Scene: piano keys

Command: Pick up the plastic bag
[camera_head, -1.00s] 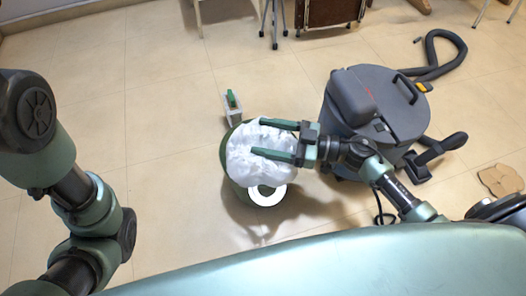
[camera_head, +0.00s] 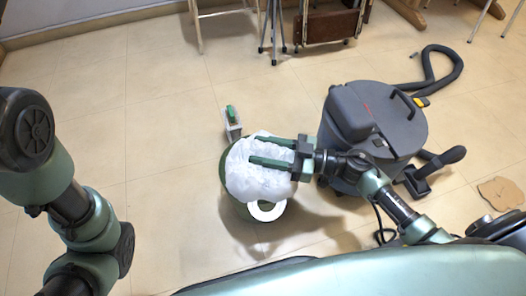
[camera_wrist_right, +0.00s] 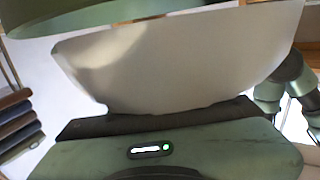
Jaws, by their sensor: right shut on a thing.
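The white, crumpled plastic bag (camera_head: 250,182) lies bunched over the top of a round green bin (camera_head: 226,197) that stands on the floor. My right gripper (camera_head: 253,151) comes in from the right, its two green fingers over the upper part of the bag. It is shut on the bag. In the right wrist view a pale, smooth surface (camera_wrist_right: 185,65) fills the middle, probably the bag seen close up. My left arm shows at the left, but its gripper is outside the picture.
A dark grey vacuum cleaner (camera_head: 372,120) stands right of the bin, behind my right arm, its hose (camera_head: 440,78) curling away. A white ring (camera_head: 267,211) shows at the bin's front. A small box with green (camera_head: 231,122) stands behind the bin. Floor at left is clear.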

